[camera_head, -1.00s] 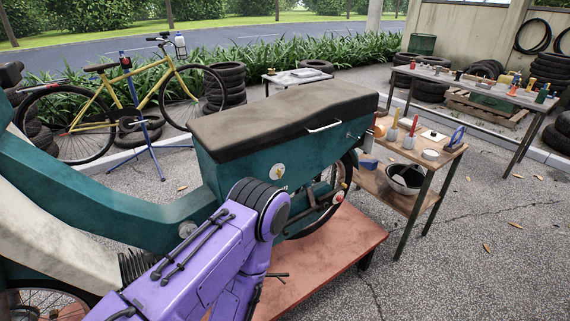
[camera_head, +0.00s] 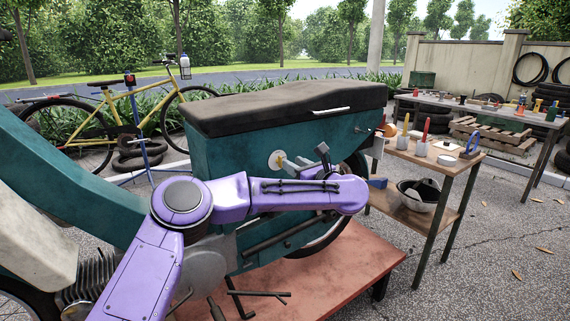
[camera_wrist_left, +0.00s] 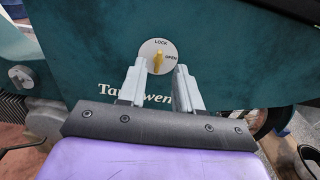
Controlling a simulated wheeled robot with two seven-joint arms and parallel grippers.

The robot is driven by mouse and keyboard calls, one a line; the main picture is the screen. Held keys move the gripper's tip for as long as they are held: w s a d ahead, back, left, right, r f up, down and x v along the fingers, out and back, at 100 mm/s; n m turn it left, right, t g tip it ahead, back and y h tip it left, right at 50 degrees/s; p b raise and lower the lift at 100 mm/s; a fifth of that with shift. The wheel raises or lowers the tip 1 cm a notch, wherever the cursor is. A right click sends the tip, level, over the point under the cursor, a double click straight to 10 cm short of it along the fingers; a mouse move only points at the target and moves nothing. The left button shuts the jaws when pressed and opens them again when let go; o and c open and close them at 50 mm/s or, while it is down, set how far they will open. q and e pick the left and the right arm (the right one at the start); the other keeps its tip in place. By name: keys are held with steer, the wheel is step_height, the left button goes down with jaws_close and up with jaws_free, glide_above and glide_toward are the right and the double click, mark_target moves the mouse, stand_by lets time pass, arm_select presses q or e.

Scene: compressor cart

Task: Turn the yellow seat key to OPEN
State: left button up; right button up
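The yellow seat key (camera_wrist_left: 158,62) stands on a round white plate (camera_wrist_left: 148,56) in the wrist view, set in the teal side panel under the seat. The plate reads LOCK at its top and OPEN at its right. The key is about upright, its top toward LOCK. My left gripper (camera_wrist_left: 160,70) is open, its grey fingertips at either side of the key's lower part; whether they touch it I cannot tell. In the head view the left gripper (camera_head: 290,163) is at the plate (camera_head: 276,160), and the key cannot be made out. My right gripper is not in view.
The dark seat (camera_head: 285,105) overhangs the panel. The bike stands on a reddish platform (camera_head: 345,275). A small wooden table (camera_head: 440,165) with tools and a bowl stands close at the right. Open paved ground lies at the lower right.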

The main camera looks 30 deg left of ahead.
mark_target(281, 157)
arm_select(q)
steer(key=x, duration=0.5)
steer(key=shift+w+a, duration=0.15)
steer(key=shift+a, duration=0.2)
jaws_close()
